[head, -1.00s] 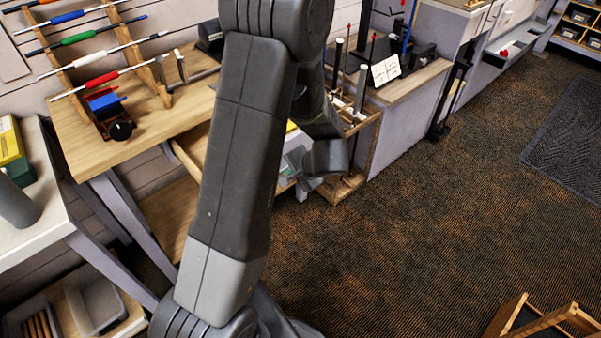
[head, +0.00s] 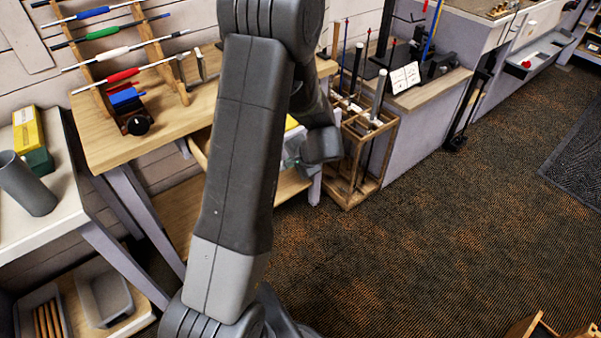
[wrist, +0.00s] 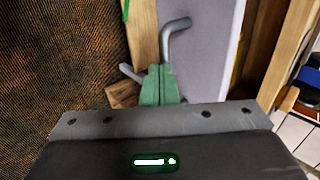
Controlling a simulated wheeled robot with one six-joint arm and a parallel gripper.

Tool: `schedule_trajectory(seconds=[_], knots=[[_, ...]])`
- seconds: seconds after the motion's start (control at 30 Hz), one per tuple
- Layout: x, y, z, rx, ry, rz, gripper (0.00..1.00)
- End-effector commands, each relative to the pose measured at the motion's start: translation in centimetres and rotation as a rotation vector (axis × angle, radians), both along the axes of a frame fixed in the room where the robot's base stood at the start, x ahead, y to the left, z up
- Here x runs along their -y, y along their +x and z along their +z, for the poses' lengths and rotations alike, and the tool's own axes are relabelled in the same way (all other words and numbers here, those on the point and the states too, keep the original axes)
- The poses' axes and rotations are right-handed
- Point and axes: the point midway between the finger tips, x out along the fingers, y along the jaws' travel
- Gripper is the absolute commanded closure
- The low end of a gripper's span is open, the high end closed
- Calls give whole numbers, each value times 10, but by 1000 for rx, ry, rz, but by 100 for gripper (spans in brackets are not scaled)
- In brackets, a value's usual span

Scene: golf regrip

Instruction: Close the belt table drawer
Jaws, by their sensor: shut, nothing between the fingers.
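The belt table (head: 110,152) is the wooden bench at the left, with a small red and blue belt machine (head: 130,110) on top. Its drawer (head: 197,152) shows only as a narrow piece of wood under the top's front edge; my arm hides the rest, so I cannot tell how far it stands out. In the wrist view my gripper (wrist: 160,72) has its green fingers shut together and empty. A bent grey metal bar, which looks like a handle (wrist: 174,36), stands just beyond the fingertips beside a wooden board (wrist: 143,32). Whether they touch is unclear.
A wooden club rack (head: 382,150) stands on the floor right of my arm, close to the table. A lower shelf (head: 180,215) runs under the table. A white side table (head: 60,195) is at the left. The carpet (head: 420,250) at the right is mostly clear.

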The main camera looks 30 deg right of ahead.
Motion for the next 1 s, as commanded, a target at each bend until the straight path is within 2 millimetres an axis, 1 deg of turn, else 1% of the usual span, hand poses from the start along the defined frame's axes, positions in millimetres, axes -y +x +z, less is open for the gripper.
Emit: schedule_trajectory(seconds=[0.03, 0.1, 0.3, 0.5, 0.6, 0.73, 0.9, 1.0], knots=[[-3, 15, -3, 2, -1, 8, 100], [-4, 35, -3, 2, -3, 8, 100], [-9, 90, -2, 1, -2, 7, 100], [-12, 140, 0, 1, -1, 4, 100], [-14, 161, 0, 0, 0, 4, 100], [-15, 182, 0, 0, 0, 3, 100], [-16, 200, 0, 0, 0, 1, 100], [-16, 205, -1, 0, 1, 0, 100]])
